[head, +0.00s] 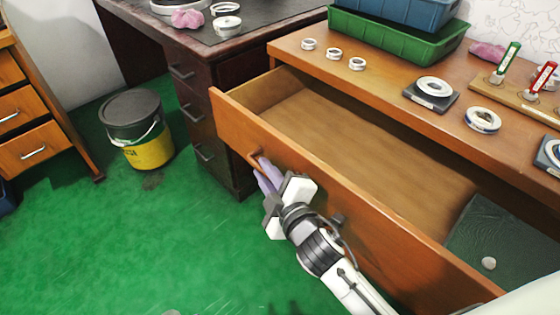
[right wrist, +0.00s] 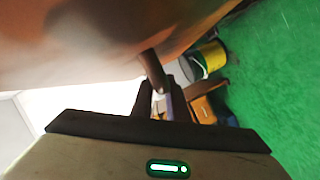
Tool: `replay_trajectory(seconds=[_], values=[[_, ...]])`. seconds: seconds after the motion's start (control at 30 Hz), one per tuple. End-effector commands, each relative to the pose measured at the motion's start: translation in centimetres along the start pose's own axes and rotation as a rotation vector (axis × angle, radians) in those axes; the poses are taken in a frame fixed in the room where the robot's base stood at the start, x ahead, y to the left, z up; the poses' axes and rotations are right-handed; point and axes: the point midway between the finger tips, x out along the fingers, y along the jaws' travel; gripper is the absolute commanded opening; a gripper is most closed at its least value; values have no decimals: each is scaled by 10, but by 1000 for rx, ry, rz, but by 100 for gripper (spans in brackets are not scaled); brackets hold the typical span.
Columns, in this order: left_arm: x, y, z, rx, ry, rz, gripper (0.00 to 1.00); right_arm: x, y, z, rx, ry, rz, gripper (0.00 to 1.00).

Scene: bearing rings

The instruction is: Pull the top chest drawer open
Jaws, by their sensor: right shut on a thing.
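The top chest drawer (head: 350,200) stands wide open in the head view. Its bare wooden bottom shows, with a dark mat (head: 500,240) and a small pale round thing (head: 488,263) at its right end. My right gripper (head: 264,172) is shut on the drawer handle (head: 254,158) at the left part of the drawer front. In the right wrist view the fingers (right wrist: 165,100) close around the handle (right wrist: 153,70). My left gripper is not in view.
Several bearing rings (head: 334,54), a green crate (head: 395,45) and a tool rack (head: 510,95) are on the chest top. A dark desk (head: 200,90), a yellow-black bucket (head: 137,128) and an orange cabinet (head: 40,150) stand left. Green floor (head: 130,240) is clear before the drawer.

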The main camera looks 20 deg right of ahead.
Motion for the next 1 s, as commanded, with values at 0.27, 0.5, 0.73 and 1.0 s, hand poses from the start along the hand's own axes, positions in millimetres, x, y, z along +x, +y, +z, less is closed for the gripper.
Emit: replay_trajectory(seconds=[0.27,0.5,0.73,1.0], values=[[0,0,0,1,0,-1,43,-1,-2,-4,-3,1,1,0],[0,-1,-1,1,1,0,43,-1,-2,-4,-3,0,1,26],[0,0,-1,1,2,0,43,0,-2,-3,-2,0,1,33],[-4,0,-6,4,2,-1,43,-4,-1,-6,-2,3,-3,33]])
